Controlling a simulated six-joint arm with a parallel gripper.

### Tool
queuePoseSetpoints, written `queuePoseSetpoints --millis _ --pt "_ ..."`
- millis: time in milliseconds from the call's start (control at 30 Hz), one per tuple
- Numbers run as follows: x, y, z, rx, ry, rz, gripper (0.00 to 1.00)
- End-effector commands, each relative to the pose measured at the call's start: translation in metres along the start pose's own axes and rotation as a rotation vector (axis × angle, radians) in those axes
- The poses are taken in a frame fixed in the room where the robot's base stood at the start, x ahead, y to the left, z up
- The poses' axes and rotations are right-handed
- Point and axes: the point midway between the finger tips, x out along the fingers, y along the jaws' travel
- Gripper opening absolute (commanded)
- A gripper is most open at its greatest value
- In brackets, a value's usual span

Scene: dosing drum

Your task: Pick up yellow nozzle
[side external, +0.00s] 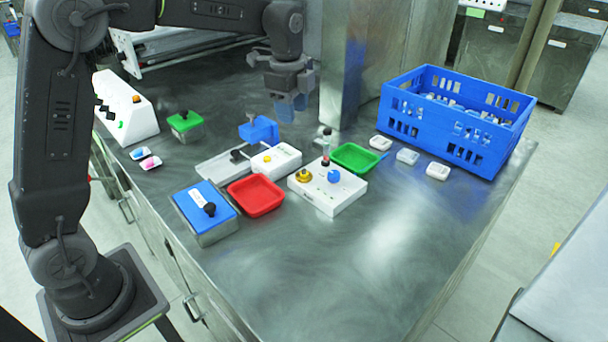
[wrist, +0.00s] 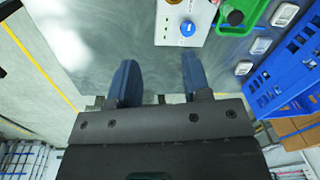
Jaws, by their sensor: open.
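The yellow nozzle (side external: 303,175) is a small gold-yellow round piece on the left part of a white box (side external: 325,201). Beside it on the box are a blue knob (side external: 334,176) and an upright clear tube with dark and red parts (side external: 326,147). My gripper (side external: 291,105) has blue fingers and hangs above the far part of the table, apart from the nozzle. In the wrist view my gripper (wrist: 158,78) is open and empty. There the blue knob (wrist: 188,28) shows near the top, and the nozzle is at most partly visible at the top edge.
A red tray (side external: 256,196), a green tray (side external: 355,158) and a white box with a yellow button (side external: 284,158) stand close around. A blue crate (side external: 460,118) stands at right behind several small white dishes. A metal column (side external: 345,80) rises behind. The table's front right is clear.

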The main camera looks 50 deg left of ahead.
Motion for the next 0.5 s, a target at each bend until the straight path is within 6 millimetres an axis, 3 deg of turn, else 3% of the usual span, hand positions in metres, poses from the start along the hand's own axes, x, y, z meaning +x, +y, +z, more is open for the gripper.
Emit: queuePoseSetpoints --millis 33,200,500 --pt "0.014 -0.013 0.001 0.057 -0.004 0.024 0.44" --pt "0.042 -0.038 0.002 0.218 -0.005 0.071 0.44" --pt "0.074 -0.043 0.003 0.280 -0.003 0.090 0.44"
